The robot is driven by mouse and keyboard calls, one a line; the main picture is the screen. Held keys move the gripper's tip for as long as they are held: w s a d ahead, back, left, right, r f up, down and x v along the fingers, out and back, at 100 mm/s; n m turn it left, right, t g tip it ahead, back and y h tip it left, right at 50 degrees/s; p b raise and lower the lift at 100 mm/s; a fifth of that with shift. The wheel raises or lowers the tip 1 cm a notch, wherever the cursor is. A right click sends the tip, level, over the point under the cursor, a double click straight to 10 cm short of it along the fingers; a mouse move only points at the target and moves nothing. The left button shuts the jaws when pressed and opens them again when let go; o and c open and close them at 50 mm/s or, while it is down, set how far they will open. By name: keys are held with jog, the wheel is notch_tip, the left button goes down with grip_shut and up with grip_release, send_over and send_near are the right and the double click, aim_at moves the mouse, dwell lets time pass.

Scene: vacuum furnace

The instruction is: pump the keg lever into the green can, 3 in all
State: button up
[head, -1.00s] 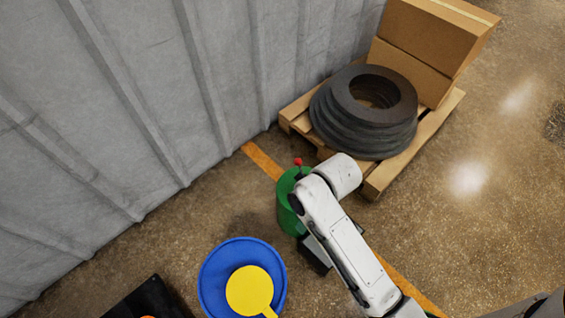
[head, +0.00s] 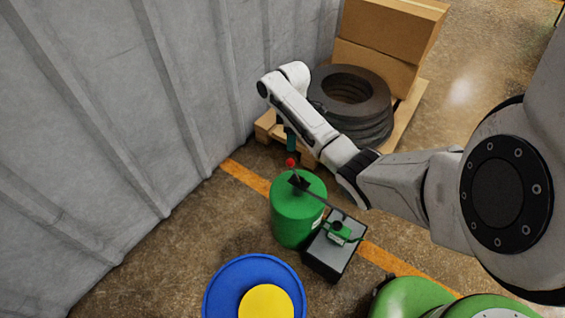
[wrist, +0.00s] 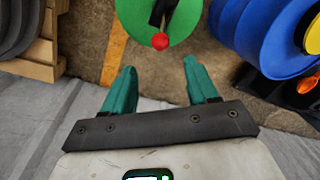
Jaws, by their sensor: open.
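The green can (head: 290,222) stands upright on the floor, and its round top also shows in the wrist view (wrist: 185,28). A dark lever (head: 322,206) with a red ball knob (head: 291,162) reaches over the can from a green bracket (head: 343,233) on a grey-topped box (head: 325,259) beside it. In the wrist view the knob (wrist: 160,41) lies just ahead of the gap between my fingers. My gripper (head: 290,149) is open with teal fingers; in the wrist view (wrist: 160,72) nothing is between them. Contact with the knob cannot be told. No separate keg is clearly visible.
A blue drum (head: 212,295) with a yellow disc (head: 266,303) stands near the can. Behind are a pallet (head: 268,130) with dark rings (head: 375,125) and cardboard boxes (head: 395,30). A grey ribbed wall (head: 110,130) closes the left side. Open floor lies at the right.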

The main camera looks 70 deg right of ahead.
aim_at(290, 160)
jog(key=f+b, duration=0.1)
jog(key=f, duration=0.2)
jog(key=f+b, duration=0.1)
jog(key=f, duration=0.2)
jog(key=a+f, duration=0.1)
jog(key=f, duration=0.3)
jog(key=shift+s+f+b, duration=0.1)
jog(key=shift+s+b, duration=0.1)
jog(key=shift+b, duration=0.2)
jog(key=shift+a, duration=0.1)
grip_shut()
